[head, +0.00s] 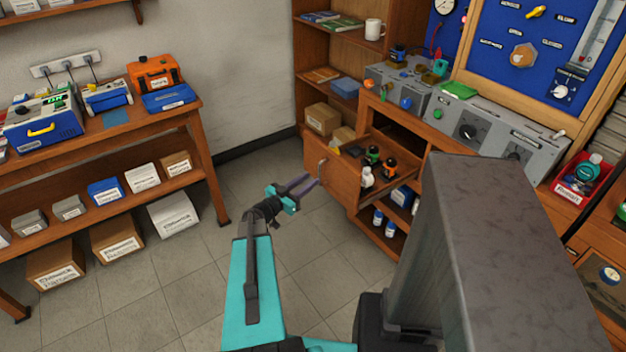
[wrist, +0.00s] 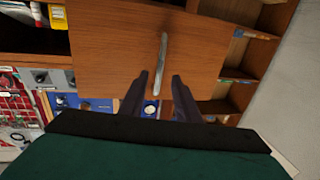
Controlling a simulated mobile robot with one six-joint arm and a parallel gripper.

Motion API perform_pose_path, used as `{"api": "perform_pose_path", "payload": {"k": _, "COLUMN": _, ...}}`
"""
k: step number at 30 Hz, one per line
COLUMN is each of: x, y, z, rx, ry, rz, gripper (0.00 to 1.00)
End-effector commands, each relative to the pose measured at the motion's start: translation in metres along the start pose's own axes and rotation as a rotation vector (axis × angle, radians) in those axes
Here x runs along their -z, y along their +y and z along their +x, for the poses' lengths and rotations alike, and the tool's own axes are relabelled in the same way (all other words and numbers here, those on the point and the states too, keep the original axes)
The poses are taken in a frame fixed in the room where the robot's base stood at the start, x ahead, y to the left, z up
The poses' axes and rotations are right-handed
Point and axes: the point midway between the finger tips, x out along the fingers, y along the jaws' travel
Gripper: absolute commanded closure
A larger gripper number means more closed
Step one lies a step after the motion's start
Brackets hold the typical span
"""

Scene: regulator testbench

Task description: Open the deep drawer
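The wooden drawer (head: 340,187) of the bench at the right is pulled out, with its inside and contents showing from above. Its front panel (wrist: 105,55) fills much of the wrist view. A metal bar handle (head: 321,169) is on that front; it also shows in the wrist view (wrist: 163,55). My gripper (head: 312,180) is at the handle, coming from the left. In the wrist view my gripper (wrist: 160,76) has its two dark fingers apart, with the handle's near end between the tips. Gaps show on both sides of the bar. I cannot tell whether a finger touches it.
Small bottles (head: 373,157) and boxes stand in the drawer. An open shelf with bottles (head: 385,220) is below it. A bookcase (head: 340,55) stands behind, and a wooden table (head: 130,133) is at the left. The tiled floor (head: 170,270) between is clear.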

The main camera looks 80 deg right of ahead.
Motion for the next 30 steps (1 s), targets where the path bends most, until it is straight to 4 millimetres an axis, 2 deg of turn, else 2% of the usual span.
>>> {"api": "perform_pose_path", "payload": {"k": 3, "x": 0.0, "y": 0.001, "z": -0.021, "rx": 0.003, "ry": 0.0, "rz": -0.001, "gripper": 0.7}}
{"api": "perform_pose_path", "payload": {"k": 15, "x": 0.0, "y": 0.001, "z": -0.076, "rx": 0.003, "ry": 0.0, "rz": 0.0, "gripper": 0.7}}
{"api": "perform_pose_path", "payload": {"k": 21, "x": 0.0, "y": 0.0, "z": -0.091, "rx": 0.002, "ry": 0.001, "rz": 0.0, "gripper": 0.7}}
{"api": "perform_pose_path", "payload": {"k": 30, "x": 0.001, "y": 0.0, "z": -0.094, "rx": 0.001, "ry": 0.0, "rz": 0.0, "gripper": 0.7}}
